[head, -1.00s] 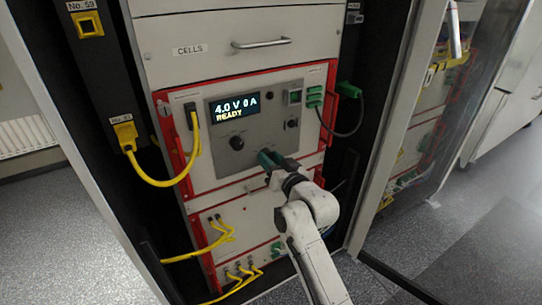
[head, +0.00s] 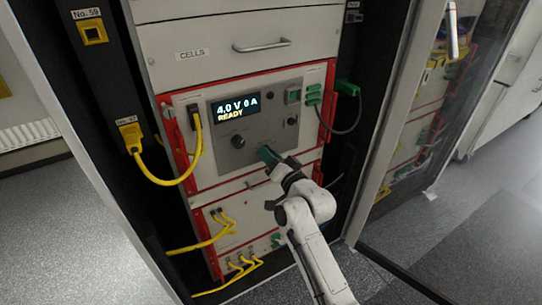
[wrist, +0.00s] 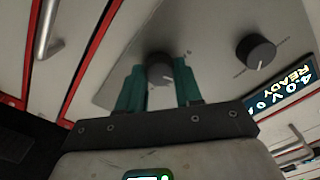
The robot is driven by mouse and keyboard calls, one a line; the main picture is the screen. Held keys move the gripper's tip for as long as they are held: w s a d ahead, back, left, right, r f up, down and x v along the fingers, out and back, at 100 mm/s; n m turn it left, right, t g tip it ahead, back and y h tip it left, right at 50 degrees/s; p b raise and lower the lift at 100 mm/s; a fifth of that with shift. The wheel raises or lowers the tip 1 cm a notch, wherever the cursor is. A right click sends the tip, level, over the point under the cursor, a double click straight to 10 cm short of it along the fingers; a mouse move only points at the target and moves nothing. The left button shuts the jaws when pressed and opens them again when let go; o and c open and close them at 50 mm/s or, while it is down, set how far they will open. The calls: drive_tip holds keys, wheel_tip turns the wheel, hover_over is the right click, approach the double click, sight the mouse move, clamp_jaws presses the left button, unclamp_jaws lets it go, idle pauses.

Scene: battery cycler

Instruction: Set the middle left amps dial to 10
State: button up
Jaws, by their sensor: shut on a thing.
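My gripper (head: 267,156) is at the grey panel below the display, its teal fingers on either side of a dark round dial (wrist: 160,70) in the wrist view. It is shut on this dial, which the fingers and wrist hide in the head view. A second dark dial with a white pointer line sits beside it, free, in the wrist view (wrist: 256,52) and in the head view (head: 238,142). The display (head: 235,107) reads 4.0 V 0 A READY. It also shows in the wrist view (wrist: 288,85). The held dial's scale is too small to read.
Yellow cables (head: 172,182) hang at the left and a green-plugged cable (head: 350,115) loops at the right. Red rails frame the unit. A drawer with a handle (head: 262,45) is above. A glass door (head: 400,180) stands open at the right.

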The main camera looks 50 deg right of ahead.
drive_tip(key=o, duration=1)
drive_tip(key=shift+o, duration=0.2)
drive_tip(key=p+v, duration=0.1)
drive_tip(key=v, duration=0.9)
drive_tip(key=shift+s, duration=0.4)
drive_tip(key=s+a+f+n+g+y+p, duration=0.2)
drive_tip(key=s+a+f+n+g+p, duration=0.15)
drive_tip(key=s+a+g, duration=0.3)
drive_tip(key=s+a+f+n+g+y+p, duration=0.35)
drive_tip(key=s+a+n+g, duration=0.2)
drive_tip(key=s, duration=0.25)
drive_tip(key=s+a+r+n+g+p, duration=0.1)
drive_tip(key=s+g, duration=0.3)
drive_tip(key=s, duration=0.6)
drive_tip(key=shift+a+n+h+p, duration=0.35)
drive_tip(key=shift+a+n+p, duration=0.05)
drive_tip(key=shift+a+p, duration=0.45)
